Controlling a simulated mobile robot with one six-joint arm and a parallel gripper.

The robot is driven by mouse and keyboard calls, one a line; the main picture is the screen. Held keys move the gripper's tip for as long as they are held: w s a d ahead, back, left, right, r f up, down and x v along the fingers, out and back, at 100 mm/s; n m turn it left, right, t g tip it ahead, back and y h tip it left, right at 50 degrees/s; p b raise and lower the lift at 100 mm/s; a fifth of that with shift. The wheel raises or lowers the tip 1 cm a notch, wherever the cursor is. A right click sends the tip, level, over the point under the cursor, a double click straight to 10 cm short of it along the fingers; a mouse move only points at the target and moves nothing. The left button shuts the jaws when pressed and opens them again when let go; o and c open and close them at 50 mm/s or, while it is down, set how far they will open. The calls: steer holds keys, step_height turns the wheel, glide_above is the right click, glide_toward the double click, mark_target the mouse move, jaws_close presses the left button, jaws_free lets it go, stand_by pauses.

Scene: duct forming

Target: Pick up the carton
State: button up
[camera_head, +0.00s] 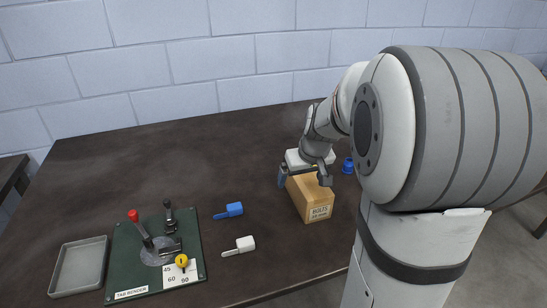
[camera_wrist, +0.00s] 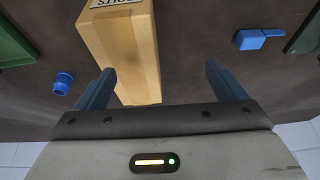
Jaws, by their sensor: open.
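The carton (camera_head: 312,203) is a tan box with a "BOLTS" label on its near end, lying on the dark table. It also shows in the wrist view (camera_wrist: 122,50), its end reaching in between my two blue fingers. My gripper (camera_head: 304,179) is over the far end of the carton, with one finger visible at the carton's left side in the head view. In the wrist view my gripper (camera_wrist: 160,85) is open, with the carton nearer the left finger and a wide gap on the right. I cannot tell whether a finger touches it.
A blue piece (camera_head: 229,210) and a white piece (camera_head: 239,246) lie left of the carton. A blue round part (camera_head: 347,165) stands to its right. The green tab bender board (camera_head: 127,257) and grey tray (camera_head: 78,266) are at the left. The table's back left is clear.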

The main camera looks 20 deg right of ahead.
mark_target(310, 179)
steer(key=shift+o, duration=0.8)
steer(key=w+d+f, duration=0.2)
steer(key=d, duration=0.1)
steer(key=w+d+f, duration=0.1)
steer(key=shift+w+d, duration=0.25)
steer(key=shift+d, duration=0.1)
steer(key=x, duration=0.7)
steer(key=shift+w+f, duration=0.2)
steer(key=shift+w, duration=0.15)
steer(key=shift+a, duration=0.1)
steer(key=c, duration=1.3)
